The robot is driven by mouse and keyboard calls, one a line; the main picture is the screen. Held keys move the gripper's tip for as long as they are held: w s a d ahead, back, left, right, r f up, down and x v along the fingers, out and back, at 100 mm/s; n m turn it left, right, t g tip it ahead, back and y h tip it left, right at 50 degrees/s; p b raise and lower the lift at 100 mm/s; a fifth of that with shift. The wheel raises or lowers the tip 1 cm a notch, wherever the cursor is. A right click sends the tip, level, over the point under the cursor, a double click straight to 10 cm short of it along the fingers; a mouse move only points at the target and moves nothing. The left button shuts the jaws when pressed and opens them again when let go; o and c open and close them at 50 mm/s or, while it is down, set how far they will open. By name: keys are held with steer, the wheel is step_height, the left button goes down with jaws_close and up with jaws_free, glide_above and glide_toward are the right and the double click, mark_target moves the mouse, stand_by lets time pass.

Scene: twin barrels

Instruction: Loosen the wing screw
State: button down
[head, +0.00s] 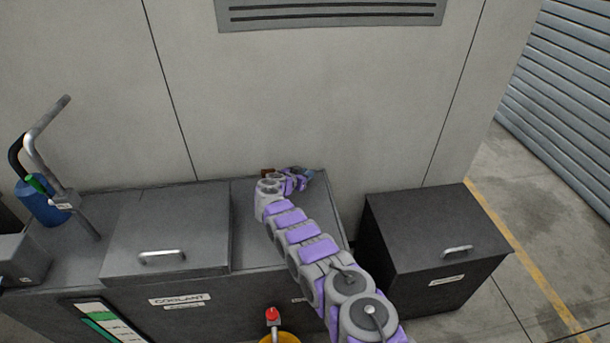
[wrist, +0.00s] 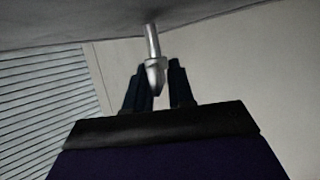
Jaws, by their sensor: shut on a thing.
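In the wrist view a silver metal piece (wrist: 153,60), which looks like the wing screw, has a round shaft reaching up to a grey surface and a wider, pointed lower end. That end lies between the two dark fingers of my gripper (wrist: 161,78), which is shut on it. In the head view my gripper (head: 302,176) is at the back right of the dark cabinet top, close to the wall. The screw cannot be made out there, hidden by my arm and gripper.
The dark cabinet has a raised lid (head: 168,225) with a handle, labelled coolant. A separate dark box (head: 437,228) stands to the right. A blue container (head: 42,203) and a bent metal pipe (head: 45,130) are at the left. A red-topped part (head: 272,316) shows at the bottom.

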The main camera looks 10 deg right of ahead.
steer(key=shift+r+n+y+p, duration=0.2)
steer(key=shift+n+y+p, duration=0.2)
steer(key=shift+p, duration=1.5)
steer(key=t+p, duration=0.1)
steer(key=p, duration=0.1)
steer(key=shift+n+y+p, duration=0.3)
steer(key=shift+n+y, duration=0.1)
steer(key=shift+n+y+p, duration=0.3)
steer(key=shift+n+p, duration=0.1)
steer(key=shift+p, duration=0.45)
steer(key=shift+f+n+t+y+p, duration=0.2)
steer(key=shift+n+t+y+p, duration=0.3)
steer(key=shift+y, duration=0.1)
steer(key=shift+f+n+t+y+b, duration=0.2)
steer(key=shift+n+t+y+b, duration=0.3)
steer(key=shift+n+y+b, duration=0.7)
steer(key=n+y+b, duration=0.2)
steer(key=y, duration=0.1)
steer(key=shift+a, duration=0.1)
steer(key=shift+s+r+n+y+b, duration=0.15)
steer(key=shift+n+y+b, duration=0.15)
steer(key=shift+n+b, duration=0.3)
steer(key=c, duration=1.2)
jaws_free()
steer(key=shift+c, duration=0.2)
